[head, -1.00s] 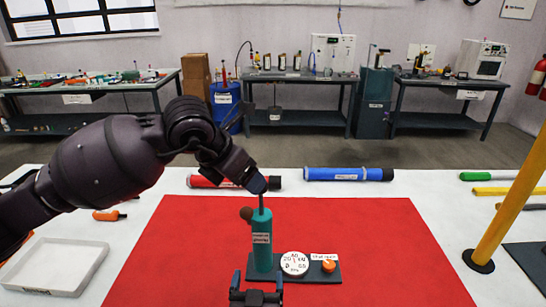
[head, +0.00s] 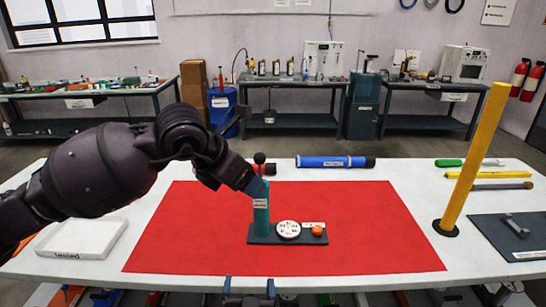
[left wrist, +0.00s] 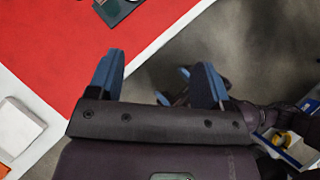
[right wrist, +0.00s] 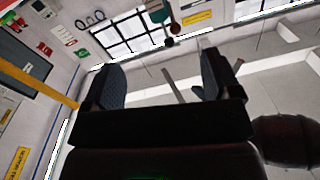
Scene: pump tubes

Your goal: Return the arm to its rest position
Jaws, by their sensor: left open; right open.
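My left arm reaches in from the left of the head view.
The pump's base carries a white gauge (head: 288,230) and an orange knob (head: 317,231) on the red mat (head: 380,225). A white tray (head: 80,253) lies left, a blue tube (head: 325,162) behind. A yellow post (head: 475,160) stands right, near a dark mat (head: 490,228).

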